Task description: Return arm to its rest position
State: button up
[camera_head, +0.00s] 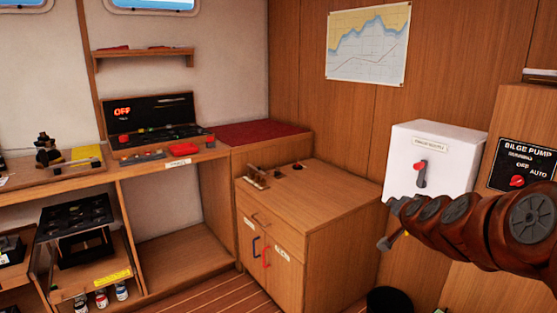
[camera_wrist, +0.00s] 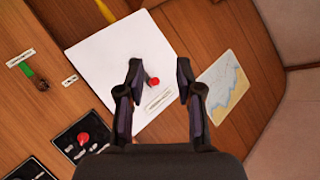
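My arm comes in from the right edge of the head view, in front of the wooden wall and the lower right of the white box (camera_head: 455,145). My gripper (camera_wrist: 158,78) shows in the wrist view with its two dark fingers spread apart and nothing between them. It faces the white box, which also shows in the wrist view (camera_wrist: 95,50). The box's dark lever with a red knob (camera_wrist: 153,82) appears between the fingertips; I cannot tell the distance. In the head view the lever (camera_head: 420,175) is clear of my arm. The fingers are hard to make out in the head view.
A bilge pump panel (camera_head: 525,160) with a red knob is at the right. A wooden cabinet (camera_head: 330,205) stands left of my arm, with small items on top. A dark bin (camera_head: 390,300) is below. A wall chart (camera_head: 365,45) hangs above.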

jog(key=s+a+f+n+g+y, duration=0.25)
jog(key=s+a+f, duration=0.25)
jog(key=s+a, duration=0.35)
jog(key=s+a+f+n+g+y, duration=0.2)
jog(key=s+a+f+n+g, duration=0.2)
jog(key=s+a, duration=0.4)
jog(key=s+f+n+g+h, duration=0.1)
jog(key=s+f+g, duration=0.2)
jog(key=s, duration=0.8)
jog(key=s+f+n+g, duration=0.2)
jog(key=s+f+g, duration=0.15)
jog(key=s, duration=0.65)
jog(key=s+d+r+g+h+p, duration=0.1)
jog(key=s+d+r+g, duration=0.15)
jog(key=s, duration=0.65)
jog(key=s+p+v, duration=0.1)
jog(key=p+v, duration=1.2)
jog(key=shift+a+r, duration=0.15)
jog(key=shift+r, duration=0.35)
jog(key=shift+s+t, duration=0.1)
jog(key=shift+t, duration=0.15)
